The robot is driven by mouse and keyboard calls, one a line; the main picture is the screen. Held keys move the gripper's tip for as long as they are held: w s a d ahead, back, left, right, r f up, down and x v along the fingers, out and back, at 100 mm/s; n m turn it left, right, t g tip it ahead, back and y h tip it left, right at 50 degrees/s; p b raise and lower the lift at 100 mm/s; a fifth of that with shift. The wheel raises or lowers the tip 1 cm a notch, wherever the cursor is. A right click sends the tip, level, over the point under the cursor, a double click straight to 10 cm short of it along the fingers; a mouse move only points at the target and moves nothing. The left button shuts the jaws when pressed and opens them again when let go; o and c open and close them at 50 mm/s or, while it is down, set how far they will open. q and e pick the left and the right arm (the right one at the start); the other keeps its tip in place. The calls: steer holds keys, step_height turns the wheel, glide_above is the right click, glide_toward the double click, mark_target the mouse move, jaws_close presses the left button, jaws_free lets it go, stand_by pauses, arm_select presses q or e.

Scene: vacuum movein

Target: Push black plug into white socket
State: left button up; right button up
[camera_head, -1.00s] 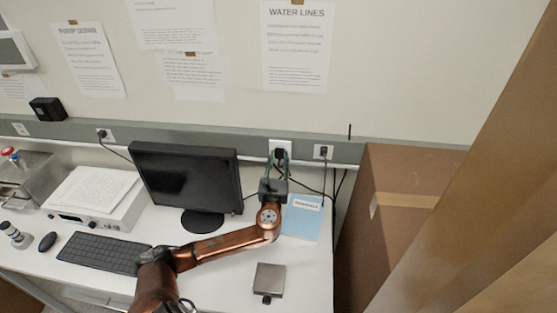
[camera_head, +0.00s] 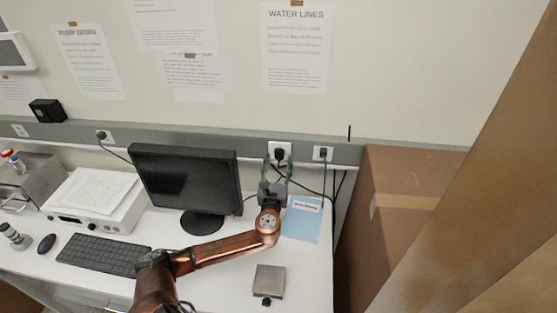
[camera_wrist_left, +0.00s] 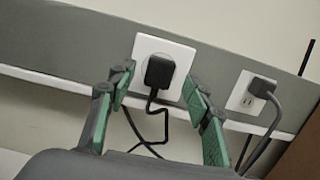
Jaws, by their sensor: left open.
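The black plug (camera_wrist_left: 159,72) sits at the white socket (camera_wrist_left: 177,50) on the grey wall rail, with its cord hanging down. I cannot tell how deep it is seated. In the head view the plug (camera_head: 279,154) shows small against the socket plate (camera_head: 287,146). My left gripper (camera_wrist_left: 163,93) is open and empty, its green-padded fingers spread to both sides of the plug and its cord, apart from the plug. In the head view my left gripper (camera_head: 279,163) is just below and in front of the socket. My right gripper is not in view.
A second socket with a plug (camera_wrist_left: 261,88) is right of the first. On the white desk are a monitor (camera_head: 187,178), a keyboard (camera_head: 103,255), a blue booklet (camera_head: 304,222) and a small metal box (camera_head: 269,281). A large cardboard box (camera_head: 400,220) stands at the right.

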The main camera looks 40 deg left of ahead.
arm_select(q)
steer(key=v, duration=1)
steer(key=shift+s, duration=0.3)
steer(key=shift+d, duration=0.15)
